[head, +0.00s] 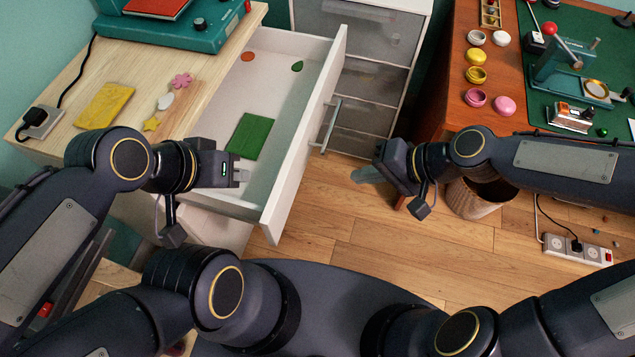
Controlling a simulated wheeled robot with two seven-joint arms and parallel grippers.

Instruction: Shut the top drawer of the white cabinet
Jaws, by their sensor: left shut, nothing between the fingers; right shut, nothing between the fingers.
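The top drawer (300,160) of the white cabinet is pulled well out, its tall front panel turned to the right. Its silver bar handle (331,126) is on the outer face of that panel. Inside lie a green cloth square (250,136), an orange round piece and a green leaf shape. My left gripper (242,175) is shut and empty, above the near part of the drawer in this view. My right gripper (360,175) is shut and empty, to the right of the drawer front, apart from the panel and the handle. The cabinet body is mostly hidden under the tabletop.
The wooden tabletop (60,130) above the drawer holds a yellow cloth, small felt shapes and a teal machine (190,28). A grey drawer unit (360,85) stands behind. A brown table (450,85) is at right, with a wicker basket (475,200) by it. Wooden floor between is clear.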

